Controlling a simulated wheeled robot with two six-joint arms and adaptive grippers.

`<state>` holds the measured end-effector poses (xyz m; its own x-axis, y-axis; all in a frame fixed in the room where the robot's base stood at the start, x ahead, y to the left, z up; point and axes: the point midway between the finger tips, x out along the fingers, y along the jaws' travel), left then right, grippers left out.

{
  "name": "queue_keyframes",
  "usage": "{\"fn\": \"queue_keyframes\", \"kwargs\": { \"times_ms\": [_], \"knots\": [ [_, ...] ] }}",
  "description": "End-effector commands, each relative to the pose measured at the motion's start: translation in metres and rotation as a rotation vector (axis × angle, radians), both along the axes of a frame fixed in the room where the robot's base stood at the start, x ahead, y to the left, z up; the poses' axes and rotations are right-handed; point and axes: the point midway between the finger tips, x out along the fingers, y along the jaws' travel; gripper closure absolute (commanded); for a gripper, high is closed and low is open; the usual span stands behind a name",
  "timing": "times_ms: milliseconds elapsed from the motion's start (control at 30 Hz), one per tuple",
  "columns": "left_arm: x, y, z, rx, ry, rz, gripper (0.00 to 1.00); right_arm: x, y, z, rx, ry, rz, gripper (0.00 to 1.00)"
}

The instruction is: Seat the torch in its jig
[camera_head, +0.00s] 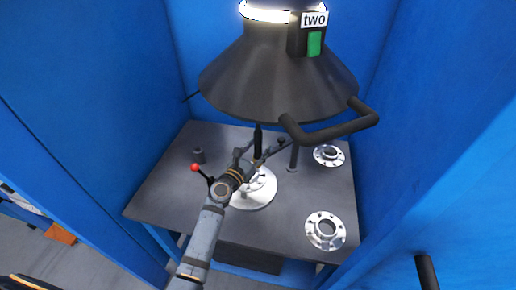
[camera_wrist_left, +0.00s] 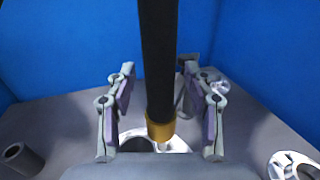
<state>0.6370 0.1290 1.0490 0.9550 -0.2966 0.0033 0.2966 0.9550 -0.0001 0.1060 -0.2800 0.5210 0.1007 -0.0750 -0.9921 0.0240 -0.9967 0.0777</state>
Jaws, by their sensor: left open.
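The torch (camera_head: 258,138) looks like a dark upright rod under the hood in the head view. In the left wrist view the torch (camera_wrist_left: 159,60) is a black shaft with a brass-coloured collar, running down between my fingers. My left gripper (camera_head: 262,156) is open, with one finger on each side of the shaft; a gap shows on both sides in the wrist view (camera_wrist_left: 158,80). A short hollow grey cylinder (camera_head: 198,155) stands on the table at the left, also in the wrist view (camera_wrist_left: 22,158); I cannot tell whether it is the jig. My right gripper is not in view.
A dark conical hood (camera_head: 275,80) labelled "two", with a bent black handle (camera_head: 335,128), hangs over the table (camera_head: 160,195). A pale round plate (camera_head: 258,197) lies below my gripper. Two flanges (camera_head: 325,232) lie at the right. A red-knobbed lever (camera_head: 195,167) is near my arm. Blue walls enclose it.

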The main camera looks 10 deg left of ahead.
Motion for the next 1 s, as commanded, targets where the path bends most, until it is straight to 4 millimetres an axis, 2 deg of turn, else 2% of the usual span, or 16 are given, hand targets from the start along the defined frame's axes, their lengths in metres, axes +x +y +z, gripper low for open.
{"fn": "queue_keyframes", "kwargs": {
  "times_ms": [167,267,500,700,833,1000],
  "knots": [
    [-0.002,0.001,-0.002,0.001,0.002,0.000,0.47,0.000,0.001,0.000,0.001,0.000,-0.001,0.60],
    [-0.014,0.005,-0.003,0.002,0.004,0.001,0.47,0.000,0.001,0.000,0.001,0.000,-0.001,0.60],
    [-0.070,0.022,-0.003,0.004,0.004,0.000,0.47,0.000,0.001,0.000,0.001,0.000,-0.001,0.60],
    [-0.104,0.033,-0.002,0.002,0.003,0.000,0.47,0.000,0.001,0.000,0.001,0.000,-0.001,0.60],
    [-0.114,0.035,-0.001,0.001,0.001,-0.001,0.47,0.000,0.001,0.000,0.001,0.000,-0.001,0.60],
    [-0.115,0.036,0.000,0.000,0.000,0.000,0.47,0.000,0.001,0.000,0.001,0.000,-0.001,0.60]
  ]
}}
